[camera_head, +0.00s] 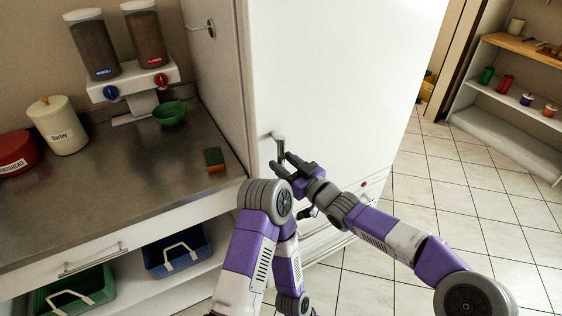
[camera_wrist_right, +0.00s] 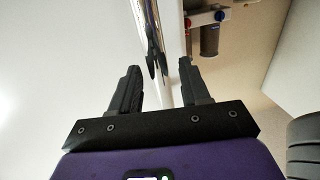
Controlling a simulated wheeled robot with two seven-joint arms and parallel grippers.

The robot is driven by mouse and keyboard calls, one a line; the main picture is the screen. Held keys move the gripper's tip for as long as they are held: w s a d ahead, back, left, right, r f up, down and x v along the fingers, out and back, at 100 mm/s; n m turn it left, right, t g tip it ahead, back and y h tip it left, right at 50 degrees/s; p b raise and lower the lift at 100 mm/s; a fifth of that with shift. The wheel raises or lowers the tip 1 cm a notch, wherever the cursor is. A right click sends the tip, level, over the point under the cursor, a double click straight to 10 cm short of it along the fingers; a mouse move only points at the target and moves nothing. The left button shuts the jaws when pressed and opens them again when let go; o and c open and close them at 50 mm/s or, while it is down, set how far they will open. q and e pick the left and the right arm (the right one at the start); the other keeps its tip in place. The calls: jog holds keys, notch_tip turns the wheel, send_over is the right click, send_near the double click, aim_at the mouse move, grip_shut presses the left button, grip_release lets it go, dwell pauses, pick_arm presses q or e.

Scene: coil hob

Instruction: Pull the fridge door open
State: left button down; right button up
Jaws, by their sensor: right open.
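The tall white fridge door (camera_head: 335,75) looks shut in the head view. Its short metal handle (camera_head: 279,141) stands near the door's left edge. My right gripper (camera_head: 281,163) is at the handle's lower end, with its fingers pointing towards the door. In the right wrist view the right gripper (camera_wrist_right: 160,72) has its two dark fingers apart. The handle (camera_wrist_right: 150,28) shows as a metal bar between and beyond them, with a gap on each side. I cannot tell how deep it sits between the fingers. My left arm folds down in front of the fridge, and its gripper is out of sight.
A steel counter (camera_head: 110,185) with a green bowl (camera_head: 169,112), a sponge (camera_head: 214,159) and a dispenser (camera_head: 133,82) is left of the fridge. Tiled floor (camera_head: 440,200) lies open to the right, with a shelf unit (camera_head: 512,106) beyond.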

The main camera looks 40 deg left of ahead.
jog(key=shift+x, duration=0.9)
grip_shut()
